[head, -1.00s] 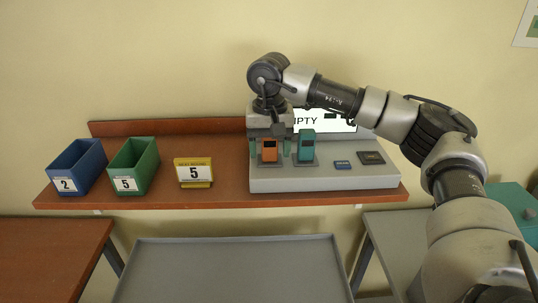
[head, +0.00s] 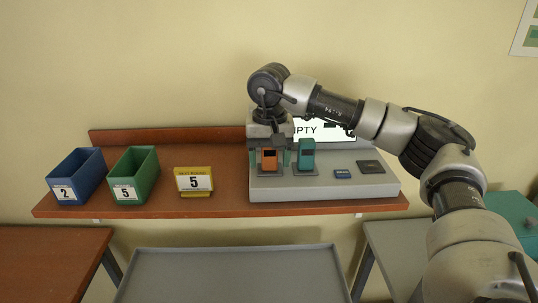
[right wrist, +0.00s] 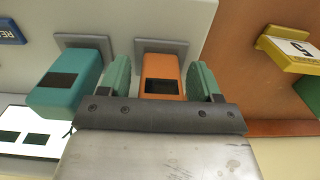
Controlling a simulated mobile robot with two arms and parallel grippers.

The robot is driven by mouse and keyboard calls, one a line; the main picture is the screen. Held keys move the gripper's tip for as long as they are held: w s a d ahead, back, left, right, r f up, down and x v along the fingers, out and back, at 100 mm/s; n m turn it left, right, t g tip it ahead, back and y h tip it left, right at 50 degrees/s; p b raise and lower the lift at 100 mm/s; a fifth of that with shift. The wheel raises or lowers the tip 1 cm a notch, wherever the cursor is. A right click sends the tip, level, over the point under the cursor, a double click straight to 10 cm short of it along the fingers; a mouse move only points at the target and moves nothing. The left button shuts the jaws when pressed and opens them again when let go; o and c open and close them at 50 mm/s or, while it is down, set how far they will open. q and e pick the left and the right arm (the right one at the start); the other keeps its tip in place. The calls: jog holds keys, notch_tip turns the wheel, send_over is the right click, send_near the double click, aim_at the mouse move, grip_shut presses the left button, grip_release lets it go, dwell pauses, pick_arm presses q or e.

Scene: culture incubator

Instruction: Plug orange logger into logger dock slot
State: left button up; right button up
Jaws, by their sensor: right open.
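The orange logger (head: 269,160) stands upright in a grey slot at the left of the grey dock (head: 325,188). In the right wrist view the orange logger (right wrist: 162,70) rises from its square grey slot frame (right wrist: 160,46), between my two green fingers. My right gripper (head: 269,150) is over it from above. The right wrist view shows its fingers (right wrist: 162,78) open, one on each side, with a gap on the right side; contact on the left cannot be told. A teal logger (head: 306,153) stands in the slot to the right. My left gripper is not in view.
The teal logger (right wrist: 68,82) is close beside one finger in the right wrist view. A screen (head: 322,129) stands behind the dock. A yellow sign with a 5 (head: 194,181), a green bin (head: 135,174) and a blue bin (head: 77,175) stand left on the shelf (head: 225,197).

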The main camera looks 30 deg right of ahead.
jog(key=shift+s+a+f, duration=0.1)
jog(key=shift+f, duration=0.35)
jog(key=shift+c, duration=0.3)
grip_shut()
jog(key=shift+r+p, duration=0.6)
jog(key=shift+r, duration=0.25)
jog(key=shift+r+p, duration=1.55)
jog(key=shift+r, duration=0.85)
